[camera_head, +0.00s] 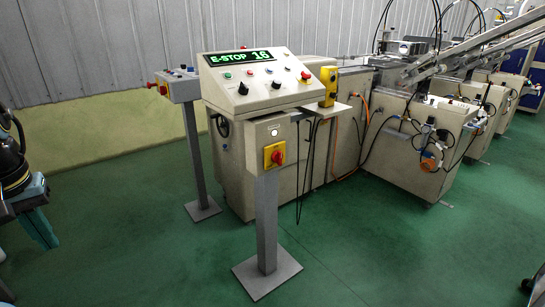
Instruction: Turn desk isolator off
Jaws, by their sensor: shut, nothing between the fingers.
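The desk isolator (274,154) is a red rotary knob on a yellow square plate. It is on the front of the box under the sloped control desk (262,97), at the top of a grey post. The knob's exact angle is too small to tell. A white round light (274,132) sits just above it. The desk's green display (240,57) reads "E-STOP 16". My gripper is not in view; nothing is seen touching the isolator.
The grey post (266,225) stands on a square floor plate. A second pedestal box (180,86) with red knobs stands behind left. A yellow handheld unit (328,86) and hanging cables are right of the desk. Machine cabinets (405,148) extend right. Green floor (150,250) is clear in front.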

